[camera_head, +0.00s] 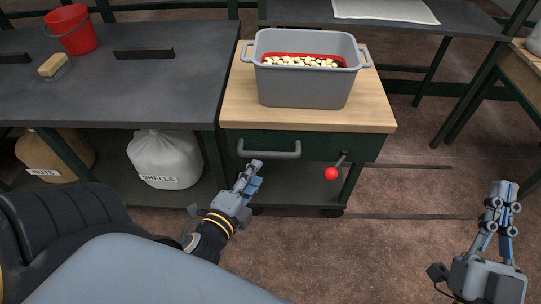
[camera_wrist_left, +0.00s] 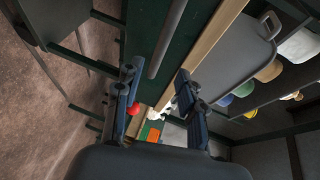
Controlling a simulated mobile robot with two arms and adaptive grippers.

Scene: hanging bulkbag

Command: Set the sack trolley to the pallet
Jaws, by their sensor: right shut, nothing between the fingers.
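A wheeled trolley with a pale wooden top (camera_head: 377,114) and a dark green front stands in the middle of the head view. A grey bar handle (camera_head: 268,149) is on its front, and a lever with a red knob (camera_head: 331,173) is to the right. My left gripper (camera_head: 254,174) is just below and in front of the bar handle, empty. In the left wrist view its fingers (camera_wrist_left: 157,73) are apart, with the bar (camera_wrist_left: 168,40) beyond them. My right gripper (camera_head: 503,190) is shut and empty over the floor at the right. I cannot make out a pallet.
A grey bin (camera_head: 304,85) with pale and dark pieces stands on the trolley. A dark bench (camera_head: 110,90) with a red bucket (camera_head: 71,29) is at left. Sacks (camera_head: 166,158) lie on its lower shelf. Floor (camera_head: 410,240) is clear at right.

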